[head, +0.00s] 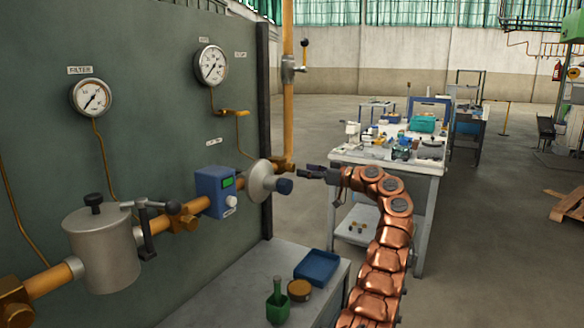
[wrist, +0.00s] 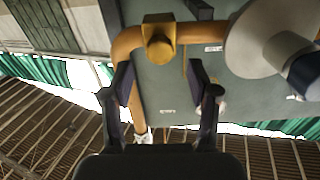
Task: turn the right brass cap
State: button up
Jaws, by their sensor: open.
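A brass cap on a squarish fitting (wrist: 159,46) sits on the orange pipe near its bend, in the upper middle of the wrist view. In the head view the right brass fitting (head: 284,163) shows on the pipe bend, partly hidden behind the grey disc. My gripper (head: 309,172) is open and empty, to the right of this fitting, with its fingers pointing left. In the wrist view my gripper (wrist: 161,82) has its two dark fingers apart, with the cap framed above and between their tips. I see no contact with the cap.
A grey disc with a dark blue knob (head: 284,186) stands close beside the fitting. A blue meter box (head: 215,192) is left of it. A cluttered table (head: 390,160) stands behind my arm.

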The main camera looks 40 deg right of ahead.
aim_at(294, 168)
jog(key=p+x, duration=0.1)
jog(key=x, duration=0.3)
jog(key=shift+w+a+r, duration=0.15)
jog(key=shift+w, duration=0.25)
jog(key=shift+w+a+p, duration=0.1)
jog(key=shift+w+p, duration=0.2)
jog(key=shift+w, duration=0.1)
grip_shut()
